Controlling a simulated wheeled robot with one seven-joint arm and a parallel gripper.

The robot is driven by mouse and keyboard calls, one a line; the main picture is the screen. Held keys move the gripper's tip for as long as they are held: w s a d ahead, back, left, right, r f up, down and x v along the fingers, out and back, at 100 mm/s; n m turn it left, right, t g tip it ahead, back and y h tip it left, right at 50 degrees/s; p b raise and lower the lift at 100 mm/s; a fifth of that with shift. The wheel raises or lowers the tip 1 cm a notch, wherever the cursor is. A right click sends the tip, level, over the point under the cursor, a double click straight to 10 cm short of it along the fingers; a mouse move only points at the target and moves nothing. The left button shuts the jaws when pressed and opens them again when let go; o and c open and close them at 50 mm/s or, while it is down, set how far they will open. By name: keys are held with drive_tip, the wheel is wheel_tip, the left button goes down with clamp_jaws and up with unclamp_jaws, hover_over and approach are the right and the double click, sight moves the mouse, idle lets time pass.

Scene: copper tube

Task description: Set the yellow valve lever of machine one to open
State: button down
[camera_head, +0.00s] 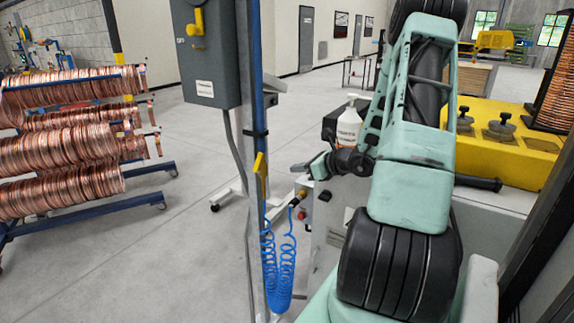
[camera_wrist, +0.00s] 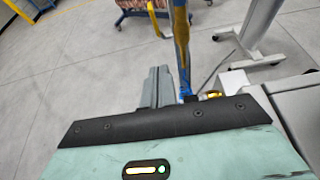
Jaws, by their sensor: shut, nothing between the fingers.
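The yellow valve lever (camera_head: 260,172) stands nearly upright along the blue pipe in the head view. In the wrist view a yellow-brown upright piece (camera_wrist: 181,28), which looks like the same lever, lies beyond my fingers. My gripper (camera_head: 303,168) is to the right of the lever in the head view, with a visible gap in the picture. In the wrist view my gripper (camera_wrist: 157,75) has its grey fingers together and empty, just left of the pipe. Whether the fingers touch the lever or pipe cannot be told.
A grey electrical box (camera_head: 212,55) with its own yellow handle hangs on the post above. Blue coiled hose (camera_head: 280,265) hangs below the lever. A white bottle (camera_head: 349,122) stands behind my arm. Copper coils on a rack (camera_head: 65,150) stand left; floor between is clear.

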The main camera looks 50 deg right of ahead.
sight(261, 153)
drive_tip(key=w+f+p, duration=0.1)
drive_tip(key=w+p, duration=0.3)
drive_tip(key=w, duration=0.7)
drive_tip(key=shift+a+f, duration=0.25)
drive_tip(key=shift+a, duration=0.2)
drive_tip(key=w+r+g+p, duration=0.2)
drive_tip(key=g+p, duration=0.1)
drive_tip(key=shift+w+a, duration=0.15)
drive_tip(key=shift+w, duration=0.1)
drive_tip(key=shift+w+f+b, duration=0.15)
drive_tip(key=shift+w+b, duration=0.1)
drive_tip(key=shift+b, duration=0.1)
drive_tip(key=shift+w+r, duration=0.15)
drive_tip(key=shift+r, duration=0.1)
drive_tip(key=shift+w+r, duration=0.1)
drive_tip(key=shift+r, duration=0.05)
